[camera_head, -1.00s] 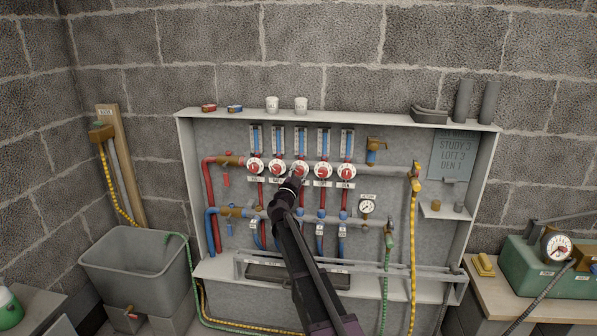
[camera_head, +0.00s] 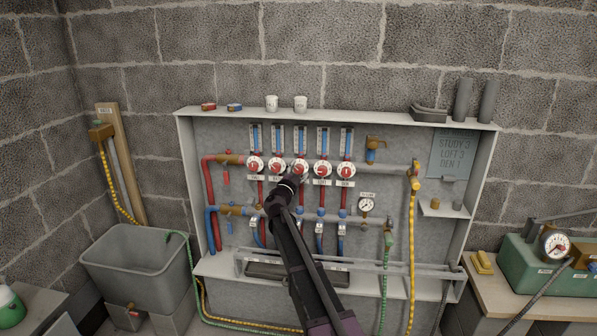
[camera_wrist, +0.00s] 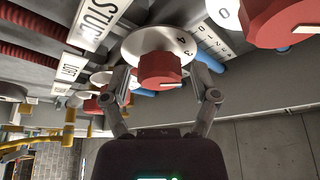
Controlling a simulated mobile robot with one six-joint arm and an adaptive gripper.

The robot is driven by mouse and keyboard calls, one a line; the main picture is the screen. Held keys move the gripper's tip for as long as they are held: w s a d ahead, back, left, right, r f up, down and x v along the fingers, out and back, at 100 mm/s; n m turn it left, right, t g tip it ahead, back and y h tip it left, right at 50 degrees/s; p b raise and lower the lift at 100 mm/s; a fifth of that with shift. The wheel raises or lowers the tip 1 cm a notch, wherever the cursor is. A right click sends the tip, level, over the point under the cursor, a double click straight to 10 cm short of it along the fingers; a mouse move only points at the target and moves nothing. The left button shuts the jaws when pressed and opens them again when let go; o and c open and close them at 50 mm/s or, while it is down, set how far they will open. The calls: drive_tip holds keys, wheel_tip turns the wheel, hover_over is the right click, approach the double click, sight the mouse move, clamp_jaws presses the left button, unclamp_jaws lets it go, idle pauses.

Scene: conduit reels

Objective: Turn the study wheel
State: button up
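The study wheel (camera_wrist: 160,70) is a red knob on a round white dial (camera_wrist: 150,42), with "4" and "3" showing at its edge. The label beside it (camera_wrist: 95,22) reads "STUD", its end cut off. In the head view it is the middle wheel (camera_head: 300,168) of a row of red wheels. My gripper (camera_wrist: 161,80) is open, one finger on each side of the red knob. Narrow gaps seem to show between fingers and knob. In the head view my gripper (camera_head: 294,181) covers the label below this wheel. The knob's exact pointer setting is hidden.
Neighbouring wheels sit close on both sides, one large at the upper right (camera_wrist: 285,18). A "LOFT" label (camera_wrist: 70,67) marks the other neighbour. A grey plate (camera_head: 454,155) reads STUDY 3, LOFT 3, DEN 1. Red and blue pipes run below the wheels; a rail (camera_head: 350,265) crosses the board's bottom.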

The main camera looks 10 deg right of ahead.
drive_tip(key=shift+s+n, duration=0.1)
drive_tip(key=shift+n, duration=0.4)
drive_tip(key=n+t+y+b, duration=0.1)
drive_tip(key=n, duration=0.3)
drive_tip(key=shift+f+t, duration=0.1)
drive_tip(key=shift+t, duration=0.3)
drive_tip(key=n+t+y, duration=0.1)
drive_tip(key=n+y, duration=0.1)
drive_tip(key=n, duration=0.2)
drive_tip(key=n+t+y+b, duration=0.1)
drive_tip(key=n, duration=0.2)
drive_tip(key=shift+n+y, duration=0.4)
drive_tip(key=b+v, duration=0.6)
drive_tip(key=v, duration=0.8)
drive_tip(key=s+a+r+n+g+y+p, duration=0.35)
drive_tip(key=r+n+y+p, duration=0.2)
drive_tip(key=y+p, duration=0.55)
drive_tip(key=s+d+r+g+h+p, duration=0.1)
drive_tip(key=s+g+p, duration=0.9)
drive_tip(key=p, duration=0.8)
drive_tip(key=shift+s+d+r+n+g, duration=0.2)
drive_tip(key=shift+s+r+n+g, duration=0.15)
drive_tip(key=shift+s, duration=1.4)
